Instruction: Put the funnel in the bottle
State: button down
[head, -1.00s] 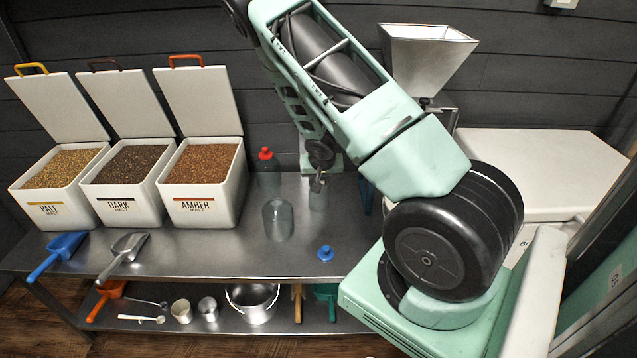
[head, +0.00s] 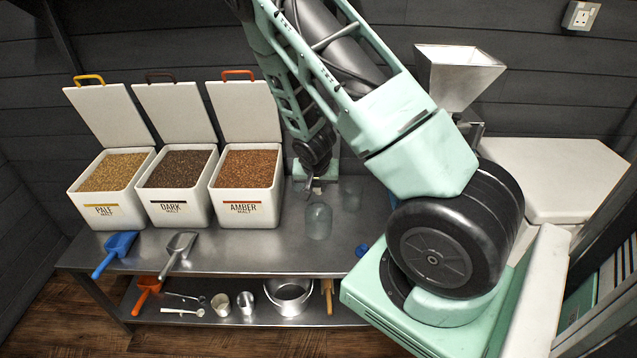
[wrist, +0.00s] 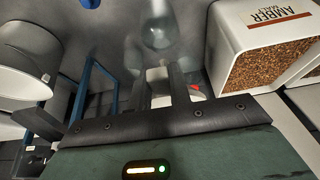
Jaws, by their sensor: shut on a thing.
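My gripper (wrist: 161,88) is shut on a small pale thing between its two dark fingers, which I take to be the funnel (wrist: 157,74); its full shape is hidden. In the head view the gripper (head: 316,186) is at the back of the steel bench, right of the amber malt bin. A clear bottle (head: 318,222) stands upright on the bench, in front of the gripper and apart from it. In the wrist view the bottle (wrist: 157,30) shows above the fingertips. No funnel shows in the bottle.
A clear glass vessel (head: 352,196) stands right of the bottle. A blue cap (head: 361,249) lies nearer the front. The amber bin (head: 243,208) stands left; the blue frame (wrist: 82,92) is opposite. Bench front is mostly clear.

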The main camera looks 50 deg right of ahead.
notch_tip(320, 180, down, 9)
jog(key=b, duration=0.7)
dwell(0.7)
jog(key=shift+f, duration=0.1)
jog(key=c, duration=1.2)
grip_release()
jog(key=p+v, duration=0.1)
jog(key=v, duration=1.6)
jog(key=shift+r, duration=0.2)
jog(key=shift+s, duration=0.1)
